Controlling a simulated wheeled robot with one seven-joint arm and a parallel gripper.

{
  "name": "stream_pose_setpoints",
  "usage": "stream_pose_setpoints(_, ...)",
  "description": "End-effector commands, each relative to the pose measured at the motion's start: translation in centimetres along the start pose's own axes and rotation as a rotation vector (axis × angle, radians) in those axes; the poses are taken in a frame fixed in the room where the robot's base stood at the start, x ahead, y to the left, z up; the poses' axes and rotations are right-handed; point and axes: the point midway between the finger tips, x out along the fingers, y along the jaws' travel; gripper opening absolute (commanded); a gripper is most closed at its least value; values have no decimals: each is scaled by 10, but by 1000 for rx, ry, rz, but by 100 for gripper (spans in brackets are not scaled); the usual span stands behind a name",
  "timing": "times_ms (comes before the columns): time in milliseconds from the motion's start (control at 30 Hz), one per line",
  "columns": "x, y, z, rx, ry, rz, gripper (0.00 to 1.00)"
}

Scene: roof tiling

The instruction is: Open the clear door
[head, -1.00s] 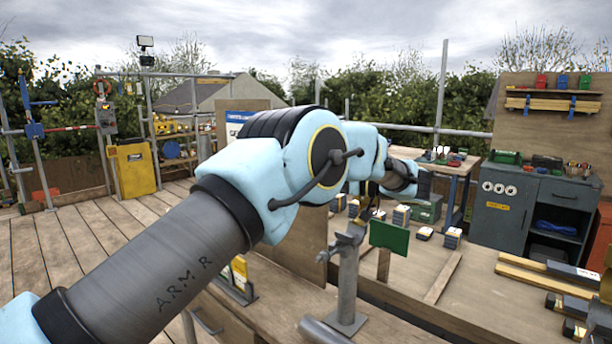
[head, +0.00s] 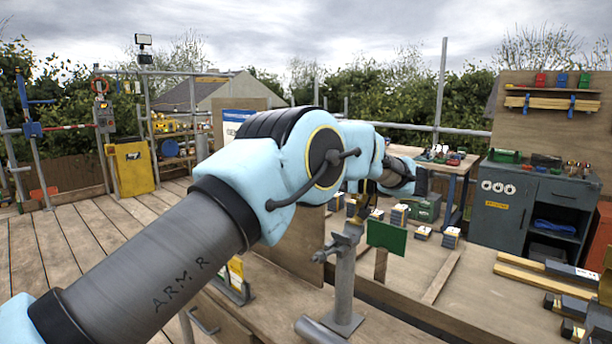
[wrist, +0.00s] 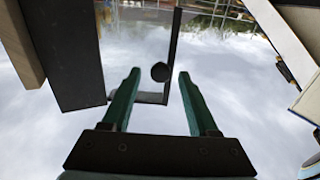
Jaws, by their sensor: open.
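In the wrist view, the clear door (wrist: 128,45) is a see-through panel with a thin dark frame along its right and lower edges. A round dark knob (wrist: 160,72) sits near the frame's right edge. My gripper (wrist: 159,73) is open, with its two green fingers pointing at the door. The knob shows between the fingertips, one on each side; no contact is visible, and I cannot tell the exact depth. In the head view my arm covers much of the middle, and I cannot make out the door or the fingers clearly.
A dark panel (wrist: 65,50) stands left of the door in the wrist view. In the head view, a metal post stand (head: 345,280) and a green board (head: 387,240) stand on the workbench near my arm. A grey cabinet (head: 505,215) is at the right.

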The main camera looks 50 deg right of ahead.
Motion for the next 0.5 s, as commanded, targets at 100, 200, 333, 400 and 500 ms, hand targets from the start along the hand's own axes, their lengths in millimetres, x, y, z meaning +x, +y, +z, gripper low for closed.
stream_pose_setpoints(100, -1, 0, 1, 1, 0, 0, 60)
stream_pose_setpoints(200, -6, 0, 2, 2, 1, 1, 60)
stream_pose_setpoints(333, -23, 0, 4, -1, 1, 3, 60)
stream_pose_setpoints(400, -36, 0, 4, -2, 2, 3, 60)
stream_pose_setpoints(500, -56, 0, 4, -4, 2, 5, 60)
